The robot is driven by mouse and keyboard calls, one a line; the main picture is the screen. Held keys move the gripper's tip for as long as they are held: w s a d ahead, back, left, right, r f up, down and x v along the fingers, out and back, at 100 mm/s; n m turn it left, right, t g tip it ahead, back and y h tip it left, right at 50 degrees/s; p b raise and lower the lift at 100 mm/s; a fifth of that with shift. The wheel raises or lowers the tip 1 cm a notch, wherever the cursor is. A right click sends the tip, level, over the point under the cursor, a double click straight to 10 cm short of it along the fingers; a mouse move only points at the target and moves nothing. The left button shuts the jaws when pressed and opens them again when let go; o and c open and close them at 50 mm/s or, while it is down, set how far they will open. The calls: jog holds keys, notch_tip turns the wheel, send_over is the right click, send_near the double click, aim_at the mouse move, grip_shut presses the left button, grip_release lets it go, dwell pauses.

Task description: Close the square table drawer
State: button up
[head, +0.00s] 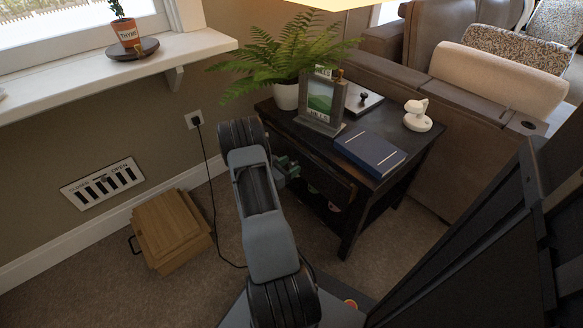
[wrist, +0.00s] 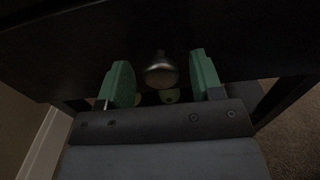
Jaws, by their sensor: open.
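The square table (head: 385,125) is dark wood and stands against the wall beside the sofa. Its drawer front (head: 327,180) faces my arm in the head view, partly hidden by the arm; I cannot tell how far out it stands. In the wrist view the dark drawer front (wrist: 160,28) fills the top of the picture, with a round metal knob (wrist: 160,72) on it. My gripper (wrist: 160,62) is open, its two green fingers on either side of the knob with gaps showing. In the head view my gripper (head: 287,168) is small and close to the table's front.
A wooden box (head: 170,230) stands on the carpet at left. A black cord (head: 212,190) hangs from the wall outlet. A sofa (head: 420,155) borders the table.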

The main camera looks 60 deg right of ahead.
jog(key=shift+s+d, duration=0.2)
jog(key=shift+d, duration=0.3)
grip_shut()
dwell(0.3)
